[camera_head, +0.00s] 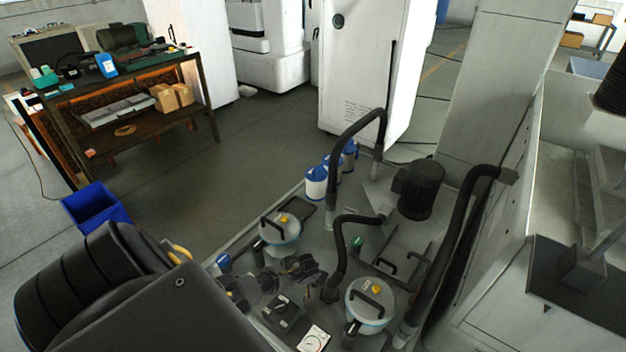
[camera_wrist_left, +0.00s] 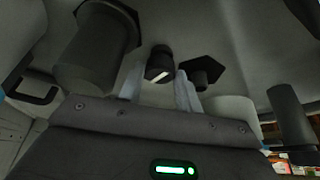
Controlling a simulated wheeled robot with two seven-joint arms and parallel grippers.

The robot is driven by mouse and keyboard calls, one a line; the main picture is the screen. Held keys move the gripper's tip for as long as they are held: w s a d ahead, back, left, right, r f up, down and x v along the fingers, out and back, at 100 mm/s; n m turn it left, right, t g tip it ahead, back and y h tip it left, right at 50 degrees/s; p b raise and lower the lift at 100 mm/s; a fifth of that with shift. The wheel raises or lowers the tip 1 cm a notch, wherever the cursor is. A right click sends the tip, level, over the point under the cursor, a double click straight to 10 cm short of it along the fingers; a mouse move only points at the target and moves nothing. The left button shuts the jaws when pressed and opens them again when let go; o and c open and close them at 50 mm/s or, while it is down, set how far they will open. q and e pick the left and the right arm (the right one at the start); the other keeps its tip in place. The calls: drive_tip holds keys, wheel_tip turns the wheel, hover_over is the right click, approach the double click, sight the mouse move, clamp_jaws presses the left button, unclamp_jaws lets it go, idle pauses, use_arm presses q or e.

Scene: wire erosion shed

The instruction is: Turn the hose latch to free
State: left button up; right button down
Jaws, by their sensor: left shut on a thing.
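In the left wrist view, a round dark knob with a white bar on its face, which looks like the hose latch (camera_wrist_left: 159,65), sits on a grey surface. The pale fingers of my left gripper (camera_wrist_left: 160,79) stand on either side of it, shut on it. The bar lies slightly aslant. My right gripper is in neither view.
Two lidded canisters (camera_head: 279,231) (camera_head: 370,304), a black box with a knob (camera_head: 283,312), a dial gauge (camera_head: 314,339) and a black motor (camera_head: 419,188) crowd the unit. In the wrist view, a thick dark cylinder (camera_wrist_left: 92,52) and a smaller fitting (camera_wrist_left: 202,74) flank the knob.

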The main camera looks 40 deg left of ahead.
use_arm(q)
drive_tip(key=shift+n, duration=0.6)
drive_tip(key=shift+w+r+n+y, duration=0.1)
drive_tip(key=shift+n+y, duration=0.2)
drive_tip(key=shift+y, duration=0.1)
drive_tip(key=o, duration=1)
